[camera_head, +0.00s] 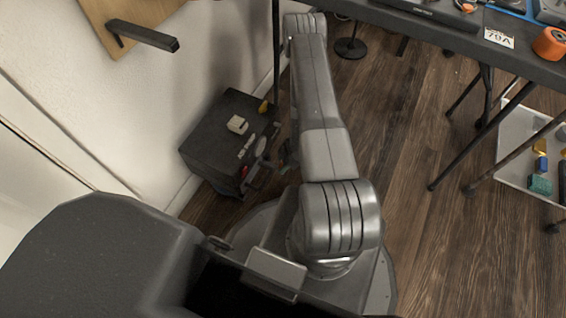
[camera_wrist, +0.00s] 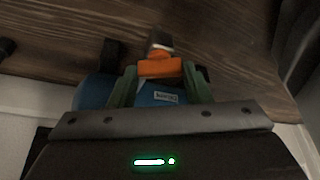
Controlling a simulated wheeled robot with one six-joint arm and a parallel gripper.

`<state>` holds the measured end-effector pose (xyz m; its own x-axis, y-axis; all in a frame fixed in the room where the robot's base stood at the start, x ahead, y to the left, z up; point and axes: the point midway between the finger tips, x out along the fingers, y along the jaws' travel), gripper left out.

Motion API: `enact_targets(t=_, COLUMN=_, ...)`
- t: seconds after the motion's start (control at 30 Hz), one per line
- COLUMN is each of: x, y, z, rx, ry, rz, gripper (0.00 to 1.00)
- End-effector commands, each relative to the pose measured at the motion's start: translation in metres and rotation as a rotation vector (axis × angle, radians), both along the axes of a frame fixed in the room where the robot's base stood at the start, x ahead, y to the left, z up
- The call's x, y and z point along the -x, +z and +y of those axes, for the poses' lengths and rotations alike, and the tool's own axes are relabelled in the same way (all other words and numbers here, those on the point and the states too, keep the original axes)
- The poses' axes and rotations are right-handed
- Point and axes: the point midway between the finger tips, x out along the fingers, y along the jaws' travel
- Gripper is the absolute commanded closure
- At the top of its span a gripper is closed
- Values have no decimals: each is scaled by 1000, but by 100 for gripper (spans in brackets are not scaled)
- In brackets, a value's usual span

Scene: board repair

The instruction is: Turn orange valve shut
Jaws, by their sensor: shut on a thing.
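The orange valve (camera_wrist: 160,67) shows in the wrist view, between the two green fingers of my gripper (camera_wrist: 159,70). The fingers are shut on it, one at each side. A grey and white fitting (camera_wrist: 159,42) is just beyond the valve. A blue rounded body (camera_wrist: 95,92) with a small white label lies behind and below the valve, partly hidden by the fingers and the gripper housing. I cannot make out the valve in the head view, and my arm hides much of the middle there.
A dark cabinet (camera_head: 215,128) with small items on top stands by the wall at left. A dark table (camera_head: 480,38) with tools and an orange roll (camera_head: 549,43) is at upper right. A white tray (camera_head: 518,130) with coloured pieces lies below it. Wood floor (camera_head: 420,220) is open at right.

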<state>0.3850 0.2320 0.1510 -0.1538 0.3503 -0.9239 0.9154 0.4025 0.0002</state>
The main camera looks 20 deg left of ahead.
Motion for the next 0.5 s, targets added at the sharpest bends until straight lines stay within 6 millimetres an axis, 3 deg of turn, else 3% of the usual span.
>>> enact_targets(t=0.5, x=2, y=-2, z=0, rx=1, ry=-304, rz=0, gripper=79)
